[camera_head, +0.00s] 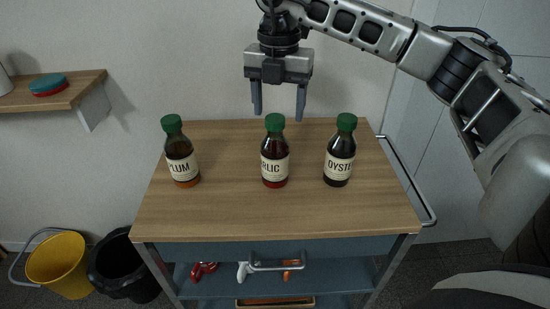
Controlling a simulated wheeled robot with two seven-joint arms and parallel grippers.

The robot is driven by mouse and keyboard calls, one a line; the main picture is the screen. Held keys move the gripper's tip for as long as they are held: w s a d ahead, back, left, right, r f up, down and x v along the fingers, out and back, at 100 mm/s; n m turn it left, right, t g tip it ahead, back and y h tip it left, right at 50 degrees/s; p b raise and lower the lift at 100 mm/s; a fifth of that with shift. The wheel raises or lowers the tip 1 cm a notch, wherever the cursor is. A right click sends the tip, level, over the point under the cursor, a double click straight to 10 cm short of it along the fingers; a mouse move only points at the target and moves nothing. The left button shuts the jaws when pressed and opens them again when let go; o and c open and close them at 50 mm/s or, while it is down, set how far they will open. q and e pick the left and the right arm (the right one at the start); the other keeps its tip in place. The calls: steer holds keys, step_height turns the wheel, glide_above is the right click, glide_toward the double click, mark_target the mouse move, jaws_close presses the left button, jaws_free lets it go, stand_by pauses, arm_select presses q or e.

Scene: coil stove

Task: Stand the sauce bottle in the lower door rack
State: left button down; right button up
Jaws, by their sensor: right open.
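Three sauce bottles with green caps and cream labels stand upright on a wooden cart top (230,215). The left bottle (181,152) has amber sauce and a label ending in "LUM". The middle bottle (275,151) is dark red, its label ending in "LIC". The right bottle (340,150) is dark, its label starting "OYSTE". My right gripper (279,110) is open and empty, pointing down above the back of the cart, just above and behind the middle bottle in the picture. My left gripper is not in view. No door rack is in view.
A rail handle (410,185) runs along the cart's right side. Its lower shelf (220,288) holds red and white items. A yellow bucket (62,262) and a black bin (120,268) stand at left. A wall shelf (60,98) is upper left. The cart top's front is clear.

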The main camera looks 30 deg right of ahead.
mark_target(275, 119)
steer(key=shift+w+a+f+p, duration=0.15)
steer(key=shift+f+p, duration=0.1)
steer(key=shift+f, duration=1.1)
steer(key=shift+w+a+f+p, duration=0.15)
steer(key=shift+f+p, duration=0.1)
steer(key=shift+f, duration=1.05)
jaws_close()
